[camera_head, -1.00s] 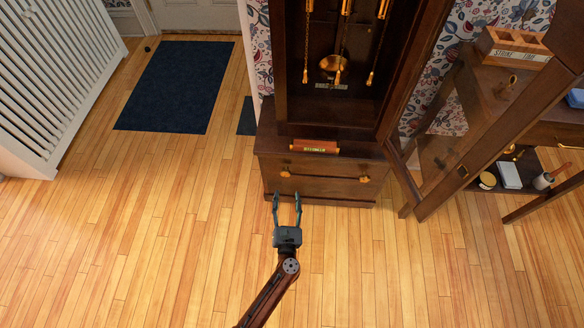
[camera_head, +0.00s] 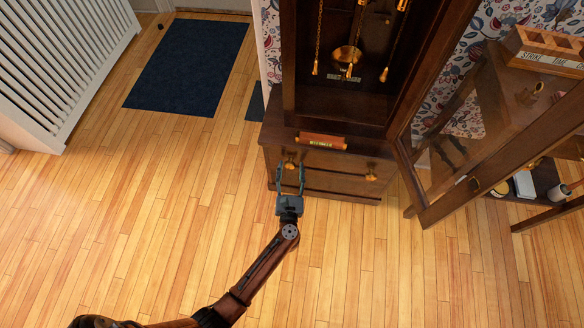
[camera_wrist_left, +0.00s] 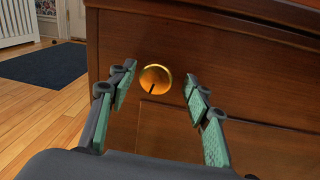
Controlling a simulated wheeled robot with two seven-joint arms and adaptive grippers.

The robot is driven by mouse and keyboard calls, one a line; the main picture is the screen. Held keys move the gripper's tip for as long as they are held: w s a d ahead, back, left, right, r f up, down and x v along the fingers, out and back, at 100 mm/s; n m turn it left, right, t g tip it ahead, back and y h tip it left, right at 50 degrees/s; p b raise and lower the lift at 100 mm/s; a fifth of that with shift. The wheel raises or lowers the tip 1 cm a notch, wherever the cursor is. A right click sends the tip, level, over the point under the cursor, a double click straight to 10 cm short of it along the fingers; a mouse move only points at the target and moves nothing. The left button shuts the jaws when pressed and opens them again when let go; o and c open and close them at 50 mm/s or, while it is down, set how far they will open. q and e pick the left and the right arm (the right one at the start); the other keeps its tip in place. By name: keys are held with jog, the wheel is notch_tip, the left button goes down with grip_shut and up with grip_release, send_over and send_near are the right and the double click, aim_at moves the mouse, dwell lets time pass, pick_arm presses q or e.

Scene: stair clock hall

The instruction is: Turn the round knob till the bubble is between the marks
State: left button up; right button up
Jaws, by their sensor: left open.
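The round brass knob (camera_wrist_left: 155,79) with a dark pointer line is on the wooden front of the clock's base. In the head view the knob (camera_head: 290,165) shows at the front's left. My left gripper (camera_wrist_left: 158,88) is open, with its green-padded fingers to either side of the knob in the wrist view; I cannot tell whether they touch it. In the head view the left gripper (camera_head: 290,178) is at the base front. The spirit level (camera_head: 322,141), with a small green vial, lies on the base's ledge; its bubble is too small to make out. My right gripper is not in view.
A second brass fitting (camera_head: 371,177) is on the base front's right. The open glazed clock door (camera_head: 455,150) juts out at right. The pendulum (camera_head: 347,58) hangs inside the case. A navy mat (camera_head: 188,65) lies at left; the wooden floor in front is clear.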

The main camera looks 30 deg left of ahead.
pick_arm(q)
jog(key=shift+a, duration=0.25)
jog(key=shift+c, duration=1.1)
jog(key=c, duration=0.9)
jog(key=shift+m, duration=0.3)
